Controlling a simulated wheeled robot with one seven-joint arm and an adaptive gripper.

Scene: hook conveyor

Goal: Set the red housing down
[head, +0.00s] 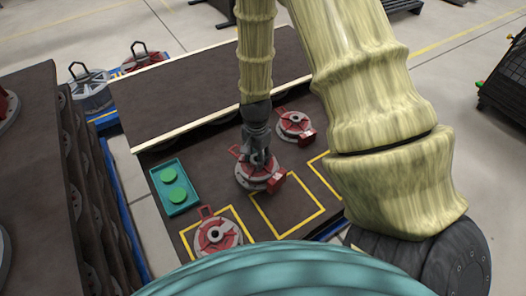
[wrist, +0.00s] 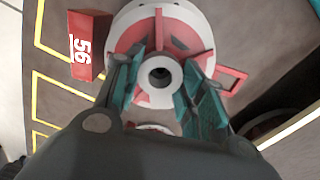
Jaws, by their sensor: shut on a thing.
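My gripper (head: 259,158) is shut on the hub of a red and light grey housing (head: 248,180). In the wrist view, my gripper (wrist: 162,85) has its teal-padded fingers on either side of the hub of this red housing (wrist: 190,38). A red tag reading "56" (wrist: 88,45) sticks out from the housing's left side there. In the head view the housing is at the upper left of the middle yellow-outlined square (head: 290,208). I cannot tell whether it touches the dark surface or hangs just above it. The middle square looks mostly bare.
A similar housing (head: 217,236) sits in the left yellow square, and another (head: 295,125) lies behind the held one, to the right. A teal tray (head: 187,207) with two green discs is at the left. A pale-edged raised ledge (head: 180,134) runs behind. My arm partly hides the right square (head: 322,165).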

